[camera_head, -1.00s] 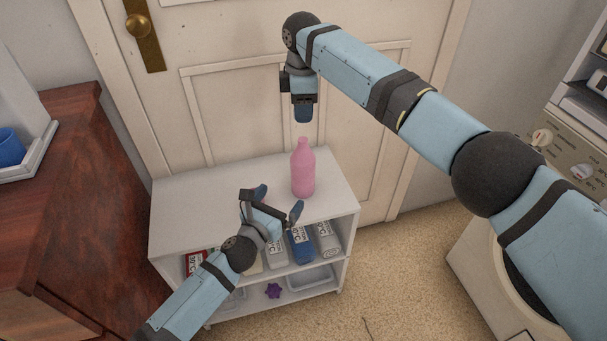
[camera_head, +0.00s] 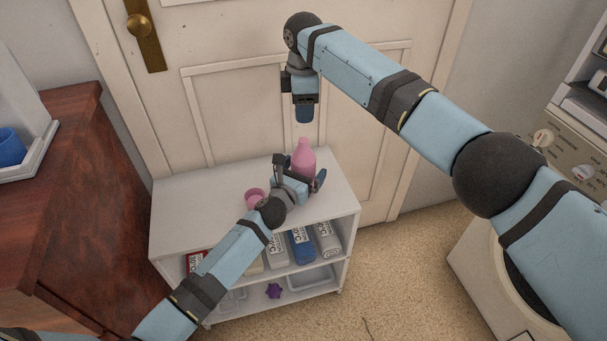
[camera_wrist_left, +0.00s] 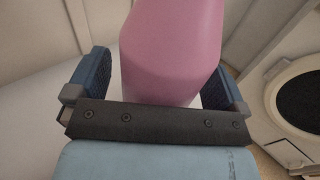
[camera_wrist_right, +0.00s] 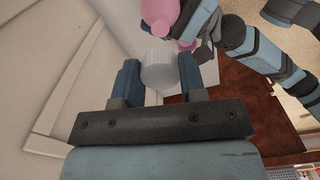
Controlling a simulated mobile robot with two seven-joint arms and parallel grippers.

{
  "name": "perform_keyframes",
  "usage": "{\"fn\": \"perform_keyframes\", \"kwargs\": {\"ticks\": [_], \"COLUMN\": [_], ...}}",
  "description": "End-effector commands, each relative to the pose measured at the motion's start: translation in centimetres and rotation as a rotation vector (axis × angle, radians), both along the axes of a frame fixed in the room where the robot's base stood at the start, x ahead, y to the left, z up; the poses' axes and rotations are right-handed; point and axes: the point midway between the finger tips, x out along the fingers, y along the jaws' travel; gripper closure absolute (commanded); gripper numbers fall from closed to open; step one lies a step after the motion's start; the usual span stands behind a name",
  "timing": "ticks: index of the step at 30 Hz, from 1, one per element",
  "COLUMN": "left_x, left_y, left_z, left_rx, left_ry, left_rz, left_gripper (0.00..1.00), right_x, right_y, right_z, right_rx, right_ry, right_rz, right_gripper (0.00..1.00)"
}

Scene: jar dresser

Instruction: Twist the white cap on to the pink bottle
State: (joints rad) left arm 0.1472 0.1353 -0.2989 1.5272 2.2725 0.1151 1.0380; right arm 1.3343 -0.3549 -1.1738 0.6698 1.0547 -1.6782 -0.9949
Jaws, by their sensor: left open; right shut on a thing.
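The pink bottle (camera_head: 304,157) stands upright on the white shelf top in the head view. My left gripper (camera_head: 299,180) is open, with its fingers on either side of the bottle's lower body. The left wrist view shows the bottle (camera_wrist_left: 170,50) between the two open fingers, with space beside each. My right gripper (camera_head: 303,112) is above the bottle, pointing down. The white ridged cap (camera_wrist_right: 160,72) is held between its fingers in the right wrist view. The cap is hidden in the head view.
The white shelf unit (camera_head: 185,200) has a bare top at left, except for a small pink cup (camera_head: 255,196). Its lower shelves hold several packages and a purple item (camera_head: 273,291). A door stands behind, and a reddish wooden dresser (camera_head: 75,200) is at left.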

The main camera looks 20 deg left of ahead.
Motion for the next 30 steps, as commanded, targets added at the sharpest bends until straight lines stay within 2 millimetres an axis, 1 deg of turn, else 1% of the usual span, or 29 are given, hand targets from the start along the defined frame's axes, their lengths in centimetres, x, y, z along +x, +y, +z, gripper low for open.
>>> {"fn": "perform_keyframes", "kwargs": {"ticks": [6,7,16,17,20,22,30], "left_x": [0.0,0.0,0.0,0.0,0.0,0.0,0.0], "left_y": [0.0,0.0,0.0,0.0,0.0,0.0,0.0], "left_z": [0.0,0.0,0.0,0.0,0.0,0.0,0.0], "left_rx": [0.000,0.000,0.000,0.000,0.000,0.000,0.000], "left_ry": [0.000,0.000,0.000,0.000,0.000,0.000,0.000], "left_rz": [0.000,0.000,0.000,0.000,0.000,0.000,0.000], "left_gripper": [0.01,0.03,0.72,0.74,0.74,0.74,0.74], "right_x": [0.0,0.0,0.0,0.0,0.0,0.0,0.0], "right_y": [0.0,0.0,0.0,0.0,0.0,0.0,-0.1], "right_z": [0.0,0.0,0.0,0.0,-0.3,-1.0,-4.7], "right_rx": [0.000,0.000,0.000,0.000,0.000,-0.001,-0.001], "right_ry": [0.000,0.000,0.000,0.000,0.001,0.002,0.003], "right_rz": [0.000,0.000,0.000,0.000,0.000,-0.001,0.000], "right_gripper": [0.83,0.83,0.83,0.83,0.83,0.83,0.83]}}
